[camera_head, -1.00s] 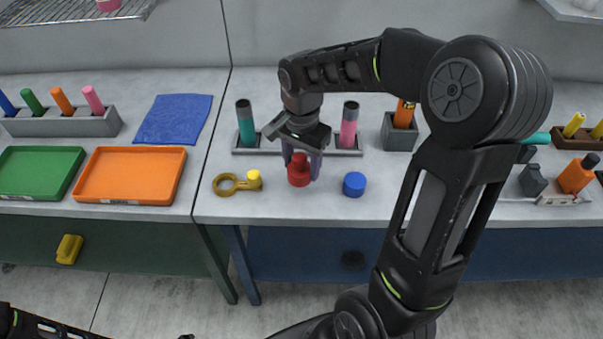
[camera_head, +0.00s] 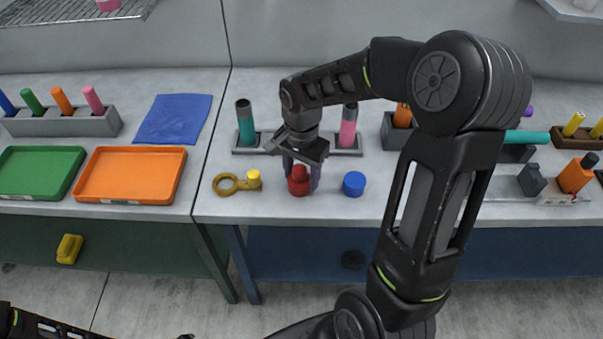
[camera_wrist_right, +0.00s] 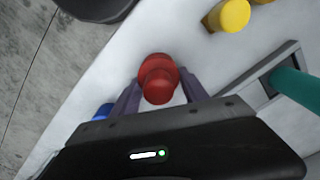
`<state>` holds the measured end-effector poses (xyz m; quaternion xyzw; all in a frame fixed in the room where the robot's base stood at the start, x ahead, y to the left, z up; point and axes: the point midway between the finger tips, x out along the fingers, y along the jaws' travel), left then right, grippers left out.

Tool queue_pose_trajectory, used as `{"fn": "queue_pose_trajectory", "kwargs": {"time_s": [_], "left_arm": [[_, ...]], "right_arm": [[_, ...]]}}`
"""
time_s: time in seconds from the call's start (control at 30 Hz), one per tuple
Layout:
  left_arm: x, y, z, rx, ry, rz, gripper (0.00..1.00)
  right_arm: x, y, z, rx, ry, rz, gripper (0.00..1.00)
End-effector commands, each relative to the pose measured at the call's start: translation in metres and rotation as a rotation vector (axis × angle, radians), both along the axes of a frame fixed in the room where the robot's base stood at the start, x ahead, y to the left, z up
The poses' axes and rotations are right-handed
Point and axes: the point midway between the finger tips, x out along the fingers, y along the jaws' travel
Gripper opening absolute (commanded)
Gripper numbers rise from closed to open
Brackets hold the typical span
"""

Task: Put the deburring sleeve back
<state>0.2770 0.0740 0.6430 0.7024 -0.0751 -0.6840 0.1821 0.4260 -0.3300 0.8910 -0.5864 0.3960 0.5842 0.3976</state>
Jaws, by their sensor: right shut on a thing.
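A red stepped piece (camera_head: 298,185), narrower at the top, is between the fingers of my right gripper (camera_head: 301,178) over the front part of the middle table. My right gripper is shut on it. In the right wrist view the red piece (camera_wrist_right: 159,80) shows between the two grey fingers of the gripper (camera_wrist_right: 160,92). I cannot tell whether its underside touches the table. No label shows which thing is the deburring sleeve.
A blue cylinder (camera_head: 354,184) stands to the right. A brass ring-ended piece (camera_head: 228,184) with a yellow cap (camera_head: 254,179) lies to the left. Orange (camera_head: 130,197) and green (camera_head: 40,196) trays are farther left.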

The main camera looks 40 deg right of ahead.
Motion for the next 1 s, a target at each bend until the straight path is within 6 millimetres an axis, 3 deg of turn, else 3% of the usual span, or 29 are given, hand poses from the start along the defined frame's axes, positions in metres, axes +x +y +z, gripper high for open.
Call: {"fn": "queue_pose_trajectory", "kwargs": {"time_s": [0.3,0.67,0.87,1.0], "left_arm": [[0.000,0.000,-0.001,-0.001,0.000,0.000,0.36],[0.000,0.000,0.003,0.000,0.001,0.000,0.36],[0.000,0.000,0.000,0.000,0.000,0.000,0.36],[0.000,0.000,-0.002,-0.001,0.000,0.000,0.36]], "right_arm": [[0.000,0.000,-0.001,0.000,0.000,0.000,0.74],[0.000,0.000,0.005,0.000,-0.001,0.000,0.74],[0.001,0.000,0.031,0.000,-0.004,-0.002,0.74],[0.001,0.000,0.061,-0.001,-0.007,0.000,0.74]]}}
